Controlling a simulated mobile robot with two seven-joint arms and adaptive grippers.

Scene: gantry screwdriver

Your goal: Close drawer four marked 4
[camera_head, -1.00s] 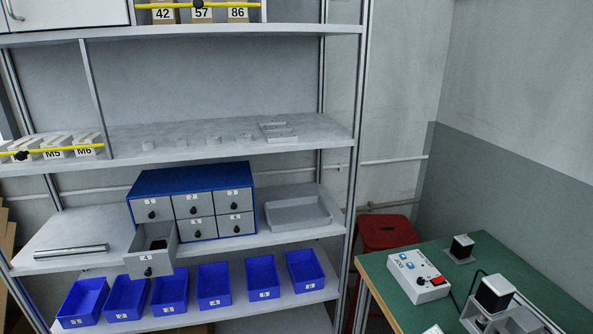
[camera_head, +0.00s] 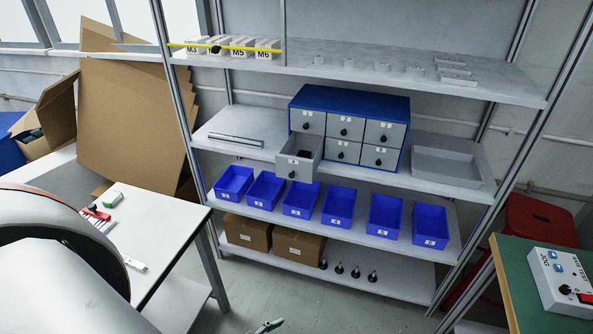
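The blue cabinet (camera_head: 350,97) with grey drawers stands on a middle shelf of the rack. Its lower-left drawer (camera_head: 291,160), drawer four by its place, is pulled out toward me; its label is too small to read surely. It has a black knob (camera_head: 292,174) on its front and something dark (camera_head: 305,153) inside. The other drawers are shut flush. Neither gripper shows clearly. A large white and orange rounded part at the lower left looks like my own arm, and no gripper is visible on it.
Blue bins (camera_head: 338,207) line the shelf below the cabinet. A grey tray (camera_head: 447,162) is right of it, metal bars (camera_head: 236,139) left. A white table (camera_head: 150,232) stands at left, a green table (camera_head: 520,275) at right. A small grey-green piece (camera_head: 268,326) at the bottom edge is unclear.

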